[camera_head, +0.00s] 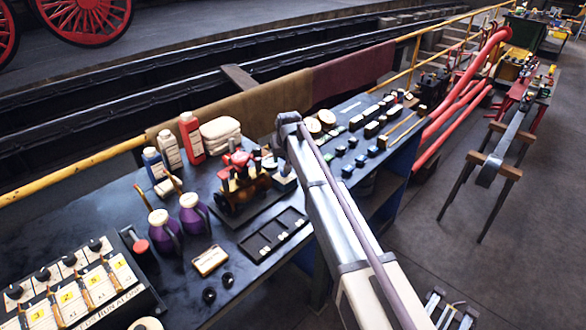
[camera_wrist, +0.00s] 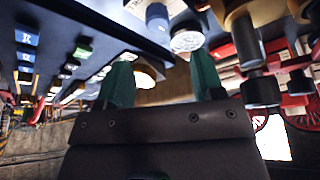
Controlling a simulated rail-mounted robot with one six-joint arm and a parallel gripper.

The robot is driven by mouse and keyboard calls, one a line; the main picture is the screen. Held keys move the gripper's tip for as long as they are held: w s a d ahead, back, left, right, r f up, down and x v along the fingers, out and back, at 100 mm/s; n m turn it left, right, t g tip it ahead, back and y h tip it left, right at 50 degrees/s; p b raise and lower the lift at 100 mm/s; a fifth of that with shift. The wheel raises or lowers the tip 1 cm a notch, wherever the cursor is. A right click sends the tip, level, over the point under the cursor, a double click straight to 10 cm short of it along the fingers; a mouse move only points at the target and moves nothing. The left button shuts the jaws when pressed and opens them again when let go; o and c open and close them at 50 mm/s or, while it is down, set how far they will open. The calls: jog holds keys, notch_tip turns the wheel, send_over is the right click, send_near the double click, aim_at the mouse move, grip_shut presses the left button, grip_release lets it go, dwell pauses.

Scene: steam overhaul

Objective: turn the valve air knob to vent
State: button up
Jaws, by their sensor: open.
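I cannot pick out the valve air knob with certainty or read its setting. In the head view a sloped panel (camera_head: 78,287) at the lower left carries several small black knobs (camera_head: 69,259) and yellow-marked labels. A small box with a red round knob (camera_head: 140,246) stands beside it. My gripper (camera_wrist: 160,60) shows in the wrist view with two green fingers spread apart and nothing between them. A pale round face (camera_wrist: 187,40) shows beyond the right finger. In the head view my arm reaches over the bench and hides the gripper, far from the panel.
A red and brass model engine (camera_head: 243,178) stands just left of my arm. Two purple cans (camera_head: 194,214), bottles (camera_head: 190,138) and a black parts tray (camera_head: 273,236) share the dark bench (camera_head: 200,262). A yellow rail (camera_head: 70,172) runs behind it. Red hoses (camera_head: 463,90) hang at the right.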

jog(key=b+x, duration=0.8)
jog(key=x, duration=0.2)
jog(key=shift+d+f+b, duration=0.1)
jog(key=shift+f+b, duration=0.1)
jog(key=shift+b, duration=0.1)
jog(key=shift+r, duration=0.2)
jog(key=shift+c, duration=0.2)
jog(key=c, duration=0.9)
